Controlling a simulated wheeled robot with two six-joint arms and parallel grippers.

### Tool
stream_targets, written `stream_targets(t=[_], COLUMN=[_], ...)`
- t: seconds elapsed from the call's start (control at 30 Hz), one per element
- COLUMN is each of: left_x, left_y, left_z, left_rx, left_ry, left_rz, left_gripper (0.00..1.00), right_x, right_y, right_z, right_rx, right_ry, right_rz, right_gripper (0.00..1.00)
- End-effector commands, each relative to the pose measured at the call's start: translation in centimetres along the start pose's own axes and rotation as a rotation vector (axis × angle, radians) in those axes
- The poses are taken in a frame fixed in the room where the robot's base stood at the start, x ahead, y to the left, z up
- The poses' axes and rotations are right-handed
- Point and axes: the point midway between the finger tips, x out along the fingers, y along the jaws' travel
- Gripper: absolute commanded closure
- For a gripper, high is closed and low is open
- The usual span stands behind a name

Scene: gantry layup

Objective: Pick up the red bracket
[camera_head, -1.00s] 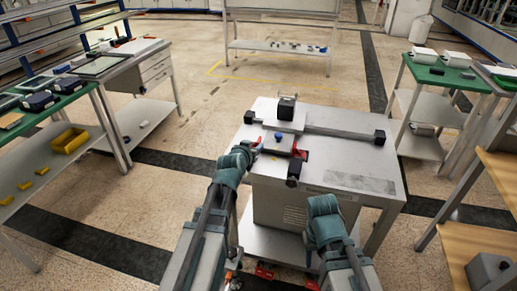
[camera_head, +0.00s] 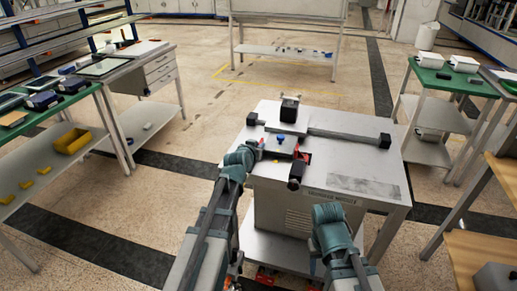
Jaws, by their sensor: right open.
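A small red piece (camera_head: 263,146) shows right at the tip of my left gripper (camera_head: 258,149), over the left side of the worktable. I cannot tell whether this piece is held, only touched, or part of the fixture. A second red piece (camera_head: 297,151) stands on the right side of the fixture plate (camera_head: 279,147), beside a black block. Either could be the red bracket. My left gripper's fingers are too small and covered to read. My right wrist (camera_head: 329,214) is low in front of the table, away from both red pieces; its fingers are hidden behind it.
The fixture on the grey worktable (camera_head: 360,185) has a blue knob (camera_head: 280,138), a black block (camera_head: 290,109) and a long rail (camera_head: 345,137). The table's right part is clear. Benches with a yellow bin (camera_head: 72,141) stand left; a green-topped cart (camera_head: 440,77) stands right.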

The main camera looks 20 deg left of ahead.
Motion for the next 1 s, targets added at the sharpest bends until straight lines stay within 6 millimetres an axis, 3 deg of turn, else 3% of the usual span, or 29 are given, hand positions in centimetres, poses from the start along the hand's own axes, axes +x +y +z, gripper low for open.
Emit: stream_targets(t=[0.07,1.0], left_x=[0.00,-0.01], left_y=[0.01,0.03], left_z=[0.00,0.01], left_rx=[0.000,0.000], left_ry=[0.000,0.000], left_rz=[0.000,0.000], left_gripper=[1.00,1.00], right_x=[0.00,0.00], right_y=[0.00,0.00], right_z=[0.00,0.00], right_rx=[0.000,0.000], right_ry=[0.000,0.000], right_rz=[0.000,0.000], right_gripper=[0.50,0.50])
